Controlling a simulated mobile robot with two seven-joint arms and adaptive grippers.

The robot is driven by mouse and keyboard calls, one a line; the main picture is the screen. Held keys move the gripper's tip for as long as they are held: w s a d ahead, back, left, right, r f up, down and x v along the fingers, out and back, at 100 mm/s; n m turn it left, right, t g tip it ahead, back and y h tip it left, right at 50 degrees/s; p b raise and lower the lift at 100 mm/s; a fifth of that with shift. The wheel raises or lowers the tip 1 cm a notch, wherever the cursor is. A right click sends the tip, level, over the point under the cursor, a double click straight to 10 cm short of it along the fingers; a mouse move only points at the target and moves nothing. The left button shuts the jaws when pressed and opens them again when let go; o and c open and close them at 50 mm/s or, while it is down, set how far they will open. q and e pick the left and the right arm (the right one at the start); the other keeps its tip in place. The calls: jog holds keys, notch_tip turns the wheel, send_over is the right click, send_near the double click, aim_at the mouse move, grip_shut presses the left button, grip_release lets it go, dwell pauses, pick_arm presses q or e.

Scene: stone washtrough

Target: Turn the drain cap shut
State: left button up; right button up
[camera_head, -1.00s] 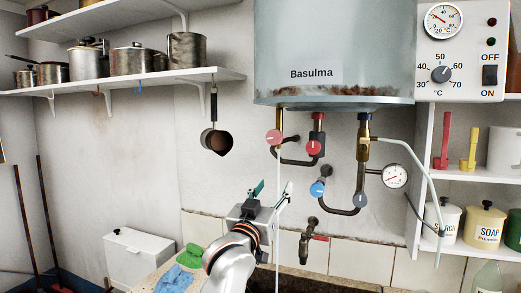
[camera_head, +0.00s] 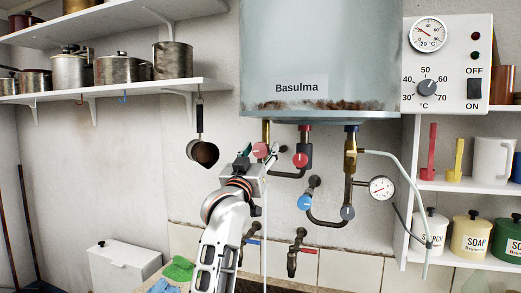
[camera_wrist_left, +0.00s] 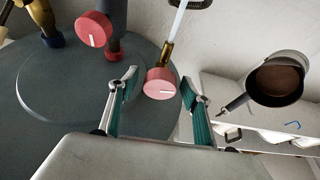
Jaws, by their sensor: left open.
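The drain cap is a round pink-red knob (camera_head: 260,150) with a white mark, on a brass pipe under the left of the boiler (camera_head: 318,60). In the left wrist view the cap (camera_wrist_left: 160,84) shows between the fingertips, with a gap to each finger. My left gripper (camera_head: 262,160) is open, its teal-padded fingers reaching up around the cap and partly covering it in the head view. It also fills the lower part of the left wrist view (camera_wrist_left: 159,92). A thin whitish stream (camera_head: 265,235) runs down below the pipe. My right gripper is not in view.
A second red knob (camera_head: 300,160) sits close to the right of the cap. A blue knob (camera_head: 305,202), pipes and a gauge (camera_head: 382,188) are further right. A pan (camera_head: 204,153) hangs to the left. Two taps are on the wall below.

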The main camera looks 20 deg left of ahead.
pick_arm(q)
jog(key=c, duration=1.1)
